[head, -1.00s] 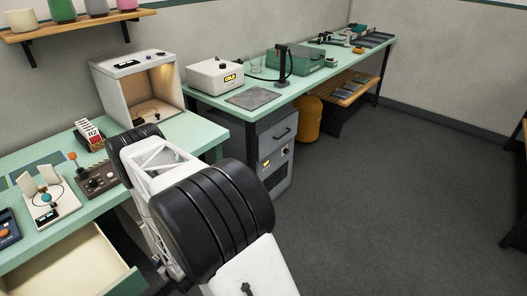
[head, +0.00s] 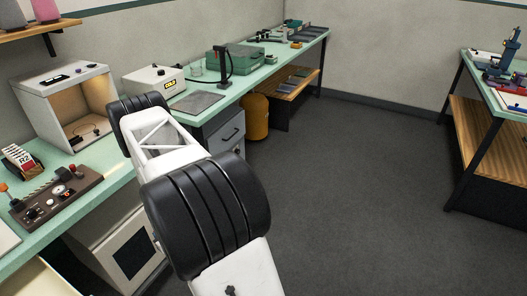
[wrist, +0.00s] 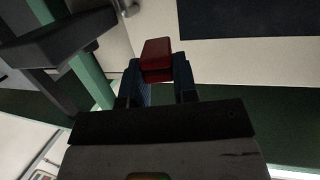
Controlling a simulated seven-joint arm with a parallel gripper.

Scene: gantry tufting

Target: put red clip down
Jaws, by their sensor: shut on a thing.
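The red clip (wrist: 156,58) shows in the wrist view as a small dark-red block. My gripper (wrist: 160,84) is shut on it, with one blue-grey finger on each side, and the clip sticks out past the fingertips. Dark floor, pale panels and a green table leg show behind it, and the clip touches no surface that I can see. In the head view my arm fills the middle and hides the gripper and the clip.
A green bench (head: 117,174) runs along the left wall with a lit white booth (head: 43,99) and a brown control box (head: 52,196). A grey mat (head: 198,102) lies farther along. Another table (head: 495,101) stands at right. The floor between is clear.

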